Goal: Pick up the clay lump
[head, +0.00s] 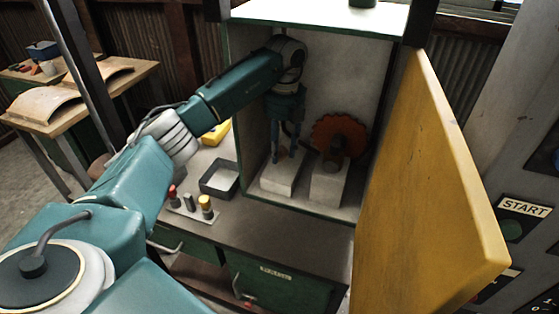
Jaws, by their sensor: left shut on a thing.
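My left gripper (283,157) is inside the open cabinet, pointing down with its blue fingers at the top of the left pale block (281,182). It is shut on a small pale thing between the fingertips, which seems to be the clay lump; its shape is too small and too covered to make out. I cannot tell whether it touches the block under it. My right gripper is not in view.
A second pale block (327,188) with a brown part and an orange toothed disc (338,134) stands close right of the gripper. The yellow door (430,190) stands open at the right. A grey tray (220,180) sits outside, left.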

